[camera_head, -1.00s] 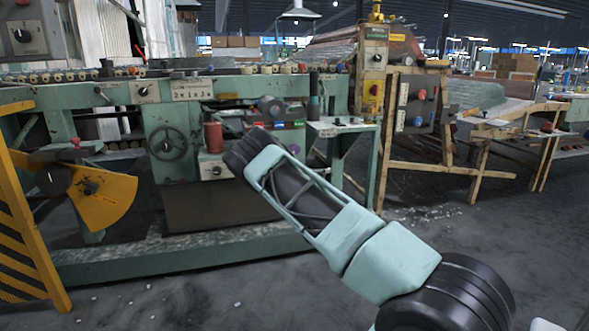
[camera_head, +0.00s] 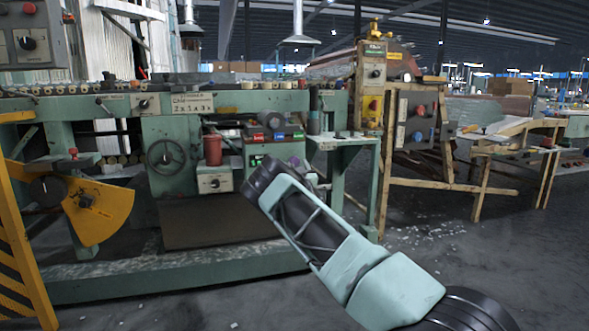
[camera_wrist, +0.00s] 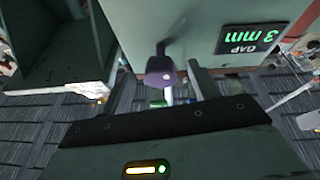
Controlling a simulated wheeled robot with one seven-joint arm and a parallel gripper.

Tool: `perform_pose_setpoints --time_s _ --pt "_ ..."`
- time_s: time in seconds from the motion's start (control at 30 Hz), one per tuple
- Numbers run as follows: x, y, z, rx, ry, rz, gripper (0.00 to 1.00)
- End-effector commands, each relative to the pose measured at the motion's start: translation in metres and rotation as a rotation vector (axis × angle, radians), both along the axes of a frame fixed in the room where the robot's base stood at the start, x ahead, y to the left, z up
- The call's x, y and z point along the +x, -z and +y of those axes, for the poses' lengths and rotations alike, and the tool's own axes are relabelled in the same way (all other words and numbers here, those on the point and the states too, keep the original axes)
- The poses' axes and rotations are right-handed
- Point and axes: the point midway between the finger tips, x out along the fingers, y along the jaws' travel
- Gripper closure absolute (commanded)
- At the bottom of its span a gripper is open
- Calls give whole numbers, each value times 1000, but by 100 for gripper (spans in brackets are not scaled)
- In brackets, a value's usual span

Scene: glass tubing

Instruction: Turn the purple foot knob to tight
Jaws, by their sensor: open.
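The purple foot knob (camera_wrist: 160,70) shows in the wrist view, on the green machine housing, above the middle of my gripper's dark palm. A small purple spot, likely the same knob, shows in the head view (camera_head: 294,161), just past the end of my arm. My gripper (camera_wrist: 160,88) is open, with a grey finger to the right of the knob and a less clear one to its left. The knob appears between the fingers; I cannot tell whether they touch it. In the head view my arm mostly hides the gripper.
A green-lit display (camera_wrist: 247,39) reading "GAP 3 mm" upside down is right of the knob. In the head view, a red cylinder (camera_head: 212,149) and a handwheel (camera_head: 165,157) are left of my arm. A small side table (camera_head: 342,138) is to the right. The grey floor is open at the right.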

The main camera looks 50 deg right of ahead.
Motion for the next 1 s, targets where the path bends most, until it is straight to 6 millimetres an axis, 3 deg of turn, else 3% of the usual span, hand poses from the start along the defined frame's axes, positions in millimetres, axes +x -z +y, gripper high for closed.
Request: perform_pose_setpoints --time_s 0.2,0.57,0.6,0.77,1.0 --pt "17 -8 -12 0 -1 -2 39" --pt "21 -11 -14 0 0 0 39" --pt "21 -11 -14 0 0 0 42" --pt "21 -11 -14 1 0 -1 84" --pt "21 -11 -14 10 1 -6 84"
